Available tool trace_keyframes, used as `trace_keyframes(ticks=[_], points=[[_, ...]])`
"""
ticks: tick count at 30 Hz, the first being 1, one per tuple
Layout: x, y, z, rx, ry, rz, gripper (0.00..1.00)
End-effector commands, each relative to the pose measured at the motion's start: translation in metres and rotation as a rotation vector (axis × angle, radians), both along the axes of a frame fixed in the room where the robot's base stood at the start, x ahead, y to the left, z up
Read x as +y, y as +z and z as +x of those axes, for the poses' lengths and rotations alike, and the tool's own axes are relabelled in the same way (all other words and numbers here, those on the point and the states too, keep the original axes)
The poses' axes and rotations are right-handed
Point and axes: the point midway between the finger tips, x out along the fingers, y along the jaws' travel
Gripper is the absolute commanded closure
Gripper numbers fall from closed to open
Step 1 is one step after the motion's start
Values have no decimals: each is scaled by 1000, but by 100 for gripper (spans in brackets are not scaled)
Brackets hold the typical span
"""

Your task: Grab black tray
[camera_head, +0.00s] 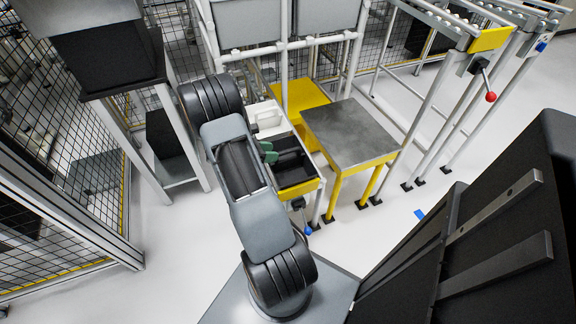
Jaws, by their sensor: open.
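A black tray (294,176), open at the top, sits in a narrow yellow-edged stand just right of my arm. Its left side is partly hidden by my arm. Small green parts and a dark shape show at the tray's far left, beside my arm; I cannot tell what they are. My arm rises from my base at the bottom centre and bends at the upper left.
A white bin (265,117) sits behind the black tray. A yellow-legged table with a bare grey top (347,132) stands to the right. A black box (108,59) rests on a stand at the left, near mesh fencing (48,225). Open floor lies at front left and right of the table.

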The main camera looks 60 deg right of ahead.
Motion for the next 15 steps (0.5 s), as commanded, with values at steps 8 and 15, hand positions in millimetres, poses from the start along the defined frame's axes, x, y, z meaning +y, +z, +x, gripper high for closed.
trace_keyframes(ticks=[8, 15], points=[[-12, -8, -12, 0, -2, 1, 53], [-34, -17, -33, -1, -2, 0, 53]])
